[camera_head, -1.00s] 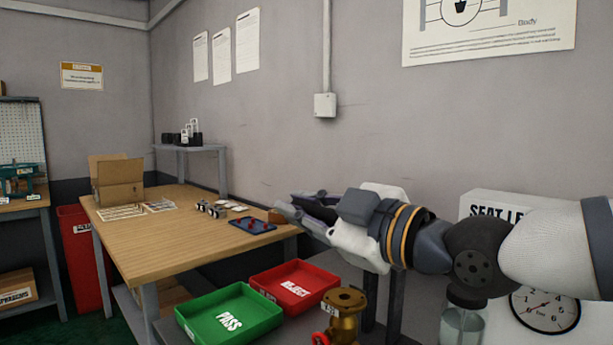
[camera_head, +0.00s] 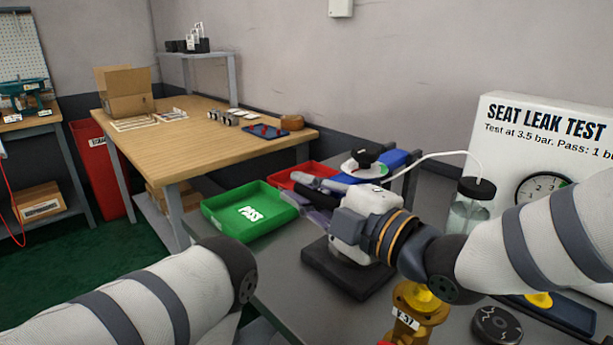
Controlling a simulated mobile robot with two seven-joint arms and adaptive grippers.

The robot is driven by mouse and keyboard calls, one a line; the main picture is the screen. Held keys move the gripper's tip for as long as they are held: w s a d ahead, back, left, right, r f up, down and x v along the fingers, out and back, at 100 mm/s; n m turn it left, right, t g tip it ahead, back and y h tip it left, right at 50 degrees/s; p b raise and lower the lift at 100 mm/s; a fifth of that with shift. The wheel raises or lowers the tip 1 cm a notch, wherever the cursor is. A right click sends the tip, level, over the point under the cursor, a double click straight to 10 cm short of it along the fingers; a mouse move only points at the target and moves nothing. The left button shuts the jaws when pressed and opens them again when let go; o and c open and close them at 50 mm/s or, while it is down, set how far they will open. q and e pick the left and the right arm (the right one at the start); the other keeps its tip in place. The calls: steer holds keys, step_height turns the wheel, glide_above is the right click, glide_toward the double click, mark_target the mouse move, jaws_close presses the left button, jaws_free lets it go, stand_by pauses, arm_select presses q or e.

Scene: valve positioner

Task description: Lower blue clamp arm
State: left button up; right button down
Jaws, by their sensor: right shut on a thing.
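My right gripper (camera_head: 312,190) reaches in from the right, its fingers pointing left over the grey bench. It is shut on the blue clamp arm (camera_head: 346,179), of which only a short blue stretch shows beside the dark fingers; the grip itself is mostly hidden. A blue block (camera_head: 397,159) stands just behind, near a white disc with a black knob (camera_head: 365,164). A dark square base (camera_head: 345,272) lies below my gripper's body. My left arm comes in at the lower left; its gripper is not visible.
A green PASS tray (camera_head: 250,211) and a red tray (camera_head: 292,174) lie left of my right gripper. A brass valve (camera_head: 412,300) stands in front. A jar with a tube (camera_head: 470,208) and the seat leak test panel (camera_head: 548,130) are at the right.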

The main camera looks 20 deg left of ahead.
steer(key=shift+s+f, duration=0.15)
steer(key=shift+f, duration=0.2)
steer(key=c, duration=1.6)
jaws_free()
steer(key=shift+o, duration=0.2)
steer(key=shift+r, duration=0.1)
step_height(320, 180, up, 10)
steer(key=shift+r, duration=0.1)
